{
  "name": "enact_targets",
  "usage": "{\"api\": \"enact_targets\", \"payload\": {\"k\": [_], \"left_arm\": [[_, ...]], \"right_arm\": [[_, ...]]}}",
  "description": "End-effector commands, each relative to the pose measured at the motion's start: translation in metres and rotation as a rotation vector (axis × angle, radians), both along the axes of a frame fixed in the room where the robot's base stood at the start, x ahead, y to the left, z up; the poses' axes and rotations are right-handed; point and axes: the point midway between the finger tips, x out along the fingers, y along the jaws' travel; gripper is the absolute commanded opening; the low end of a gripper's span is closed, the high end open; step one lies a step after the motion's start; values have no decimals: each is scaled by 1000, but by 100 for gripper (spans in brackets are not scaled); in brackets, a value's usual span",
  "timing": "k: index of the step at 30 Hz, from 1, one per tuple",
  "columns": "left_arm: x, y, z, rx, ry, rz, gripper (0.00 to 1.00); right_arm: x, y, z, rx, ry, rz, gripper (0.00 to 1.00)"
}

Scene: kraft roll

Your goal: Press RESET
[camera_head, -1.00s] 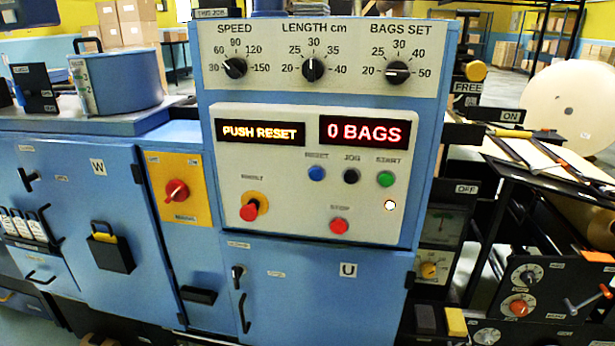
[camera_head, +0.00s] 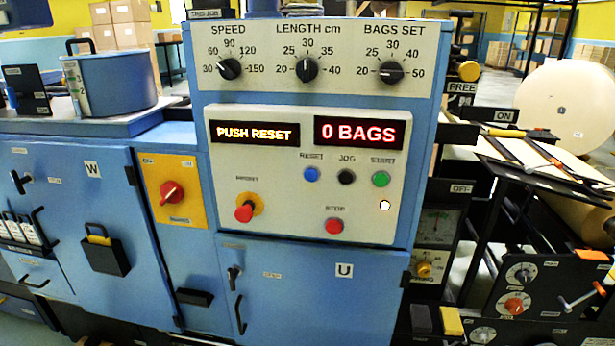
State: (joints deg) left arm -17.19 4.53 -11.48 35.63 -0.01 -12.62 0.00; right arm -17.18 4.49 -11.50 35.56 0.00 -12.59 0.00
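The blue RESET button (camera_head: 311,174) sits on the pale control panel (camera_head: 280,208), left of the black JOG button (camera_head: 346,177) and the green START button (camera_head: 380,179). The left display (camera_head: 254,132) reads "PUSH RESET" and the right display (camera_head: 362,131) reads "0 BAGS". A red STOP button (camera_head: 334,226) is below. A red mushroom knob on a yellow base (camera_head: 246,209) is at lower left of the panel. A small white lamp (camera_head: 384,205) is lit. Neither of my grippers is in view.
Above are SPEED (camera_head: 229,69), LENGTH (camera_head: 307,69) and BAGS SET (camera_head: 391,72) knobs. A yellow plate with a red rotary switch (camera_head: 171,193) is to the left. A large paper roll (camera_head: 568,106) stands at right. Nothing blocks the panel front.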

Motion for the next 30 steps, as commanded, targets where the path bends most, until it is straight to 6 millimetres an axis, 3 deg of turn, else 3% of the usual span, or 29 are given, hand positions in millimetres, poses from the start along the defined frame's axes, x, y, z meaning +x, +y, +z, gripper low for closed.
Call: {"api": "enact_targets", "payload": {"k": [12, 30], "left_arm": [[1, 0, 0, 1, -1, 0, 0], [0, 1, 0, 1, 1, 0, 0]], "right_arm": [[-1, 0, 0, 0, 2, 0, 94], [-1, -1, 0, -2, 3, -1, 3]]}}
